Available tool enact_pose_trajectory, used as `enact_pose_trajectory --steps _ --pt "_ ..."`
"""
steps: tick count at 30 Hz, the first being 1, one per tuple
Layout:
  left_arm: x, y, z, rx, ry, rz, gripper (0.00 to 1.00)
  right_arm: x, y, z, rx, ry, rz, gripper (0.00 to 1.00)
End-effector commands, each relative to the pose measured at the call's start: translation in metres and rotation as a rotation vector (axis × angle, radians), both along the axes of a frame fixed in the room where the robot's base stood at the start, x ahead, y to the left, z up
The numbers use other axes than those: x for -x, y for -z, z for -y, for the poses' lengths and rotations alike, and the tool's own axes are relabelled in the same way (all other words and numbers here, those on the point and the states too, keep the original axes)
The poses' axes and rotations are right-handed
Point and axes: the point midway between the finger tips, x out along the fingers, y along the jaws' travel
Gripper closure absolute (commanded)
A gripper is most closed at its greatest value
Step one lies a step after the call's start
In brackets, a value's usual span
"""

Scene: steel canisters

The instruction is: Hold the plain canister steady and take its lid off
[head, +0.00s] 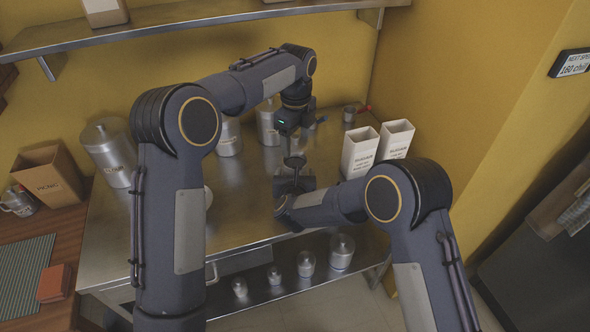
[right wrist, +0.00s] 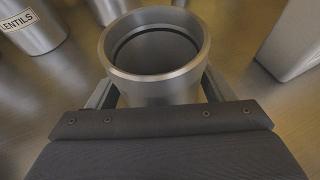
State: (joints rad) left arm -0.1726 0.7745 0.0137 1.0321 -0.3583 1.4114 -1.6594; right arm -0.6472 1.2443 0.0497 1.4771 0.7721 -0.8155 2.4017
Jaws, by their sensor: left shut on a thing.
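The plain canister (right wrist: 155,85) stands upright in the right wrist view, its round mouth open and no label showing. My right gripper (right wrist: 158,92) has a finger on each side of its body and is shut on it. In the head view my right gripper (head: 292,187) is low over the steel counter, and the canister is mostly hidden there. My left gripper (head: 289,143) is above it, pointing down, shut on the lid (head: 295,162), which shows small and dark. The lid is out of the right wrist view.
A lentils canister (right wrist: 32,24) stands nearby. A large labelled canister (head: 108,152) is at the back left of the counter (head: 240,225). Two white boxes (head: 360,152) stand to the right. Several small canisters (head: 306,263) sit on the lower shelf. An upper shelf (head: 200,20) runs along the wall.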

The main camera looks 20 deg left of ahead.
Motion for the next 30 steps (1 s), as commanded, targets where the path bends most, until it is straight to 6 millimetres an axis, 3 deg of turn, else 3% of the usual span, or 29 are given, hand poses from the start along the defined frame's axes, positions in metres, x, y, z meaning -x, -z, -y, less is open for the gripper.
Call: enact_pose_trajectory --steps 3,14,30 --pt "0.000 0.000 0.000 0.000 0.000 0.000 0.58 0.000 0.000 0.000 0.000 0.000 0.000 0.14" --pt "0.000 0.000 0.000 0.000 0.000 0.000 0.58 0.009 -0.003 0.002 0.000 -0.001 -0.002 0.14" --pt "0.000 0.000 0.000 0.000 0.000 0.000 0.58 0.098 -0.042 0.024 -0.001 -0.002 0.000 0.14"
